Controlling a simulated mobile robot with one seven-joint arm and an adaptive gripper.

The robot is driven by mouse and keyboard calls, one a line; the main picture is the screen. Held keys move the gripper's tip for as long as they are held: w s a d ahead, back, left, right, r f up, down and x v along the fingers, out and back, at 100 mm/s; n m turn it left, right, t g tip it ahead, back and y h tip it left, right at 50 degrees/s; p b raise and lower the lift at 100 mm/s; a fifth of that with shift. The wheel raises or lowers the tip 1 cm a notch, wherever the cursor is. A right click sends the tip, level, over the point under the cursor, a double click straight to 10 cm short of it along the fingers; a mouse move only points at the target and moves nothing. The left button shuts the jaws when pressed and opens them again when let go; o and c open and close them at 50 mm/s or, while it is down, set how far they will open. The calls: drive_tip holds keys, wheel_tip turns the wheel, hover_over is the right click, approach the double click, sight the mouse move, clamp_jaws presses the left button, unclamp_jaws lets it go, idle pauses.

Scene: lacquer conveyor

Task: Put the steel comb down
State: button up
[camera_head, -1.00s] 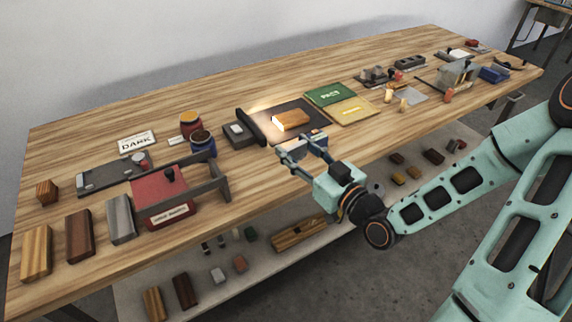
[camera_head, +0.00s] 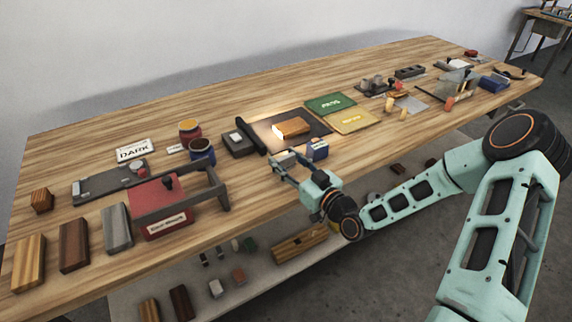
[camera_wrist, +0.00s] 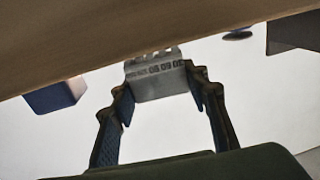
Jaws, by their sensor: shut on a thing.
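The steel comb (camera_wrist: 158,82) is a grey metal plate with short teeth and small marks on its face. In the wrist view it sits between both fingers of my gripper (camera_wrist: 160,95), and its toothed edge overlaps the brown tabletop surface (camera_wrist: 90,35). The head view shows my gripper (camera_head: 283,168) low at the front edge of the wooden bench (camera_head: 240,235), shut on the comb. The comb (camera_head: 285,159) is small there and partly hidden by the fingers. I cannot tell whether it touches the bench.
Behind are a dark mat with a lit wooden block (camera_head: 292,127) and a dark box (camera_head: 238,142). A red box with a grey frame (camera_head: 160,205) is to the left. Bare wood lies between.

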drive_tip(key=shift+f, duration=0.65)
drive_tip(key=shift+f+b, duration=0.2)
drive_tip(key=shift+b, duration=0.1)
drive_tip(key=o, duration=1.3)
drive_tip(key=shift+o, duration=0.2)
drive_tip(key=shift+r+p, duration=0.15)
drive_tip(key=shift+p, duration=0.35)
